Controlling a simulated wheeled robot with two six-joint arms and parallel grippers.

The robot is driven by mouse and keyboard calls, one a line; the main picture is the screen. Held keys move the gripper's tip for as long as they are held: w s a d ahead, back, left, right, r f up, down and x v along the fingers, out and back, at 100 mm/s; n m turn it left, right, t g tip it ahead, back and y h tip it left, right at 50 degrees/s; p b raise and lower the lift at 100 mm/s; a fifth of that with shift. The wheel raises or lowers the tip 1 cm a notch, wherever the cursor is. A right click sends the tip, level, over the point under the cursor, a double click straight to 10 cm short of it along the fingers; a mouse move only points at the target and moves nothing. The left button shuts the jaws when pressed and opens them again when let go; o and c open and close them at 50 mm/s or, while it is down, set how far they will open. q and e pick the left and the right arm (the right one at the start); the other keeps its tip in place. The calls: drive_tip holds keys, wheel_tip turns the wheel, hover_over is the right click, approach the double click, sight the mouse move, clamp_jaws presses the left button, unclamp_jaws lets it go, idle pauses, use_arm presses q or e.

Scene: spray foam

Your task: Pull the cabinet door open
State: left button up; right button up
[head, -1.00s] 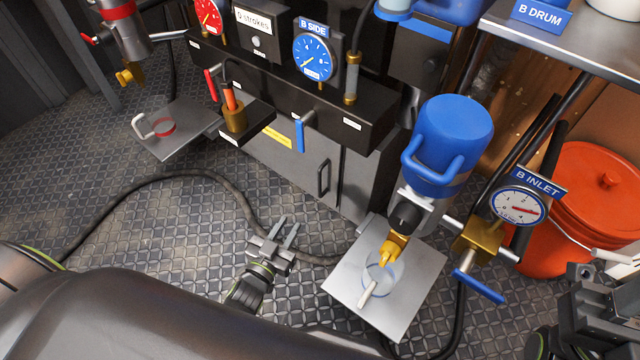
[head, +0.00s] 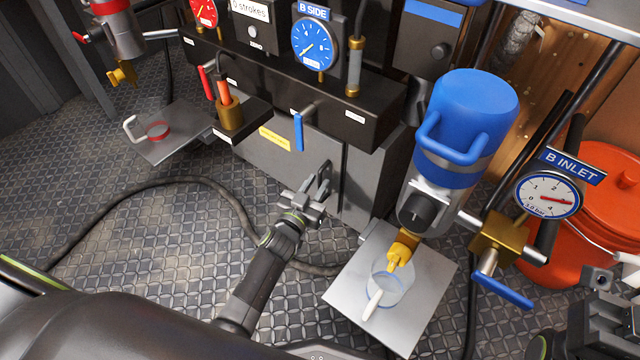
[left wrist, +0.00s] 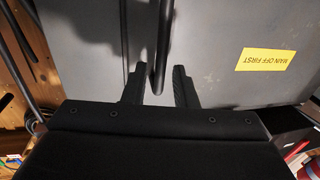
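The grey cabinet door (head: 275,165) sits under the black control panel and looks closed, flush with the panel beside it. Its dark bar handle (left wrist: 162,50) shows in the left wrist view. My left gripper (head: 316,182) is at the handle, fingers pointing toward the door. In the left wrist view my left gripper (left wrist: 159,84) is open, with the lower end of the handle between its two fingers and gaps on both sides. In the head view the gripper partly covers the handle. My right gripper (head: 600,300) is at the lower right edge, partly cut off, its fingers unclear.
A metal tray (head: 410,310) with a clear cup stands right of my left gripper, under the blue-capped pump (head: 465,125). A black hose (head: 150,182) runs over the floor at left. A blue-handled valve (head: 299,130) hangs above the door. A yellow label (left wrist: 265,60) marks the door.

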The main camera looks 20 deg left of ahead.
use_arm(q)
drive_tip(key=shift+w+d+b, duration=0.2)
drive_tip(key=shift+w+b, duration=0.1)
drive_tip(key=shift+w, duration=0.95)
drive_tip(key=shift+c, duration=0.5)
clamp_jaws()
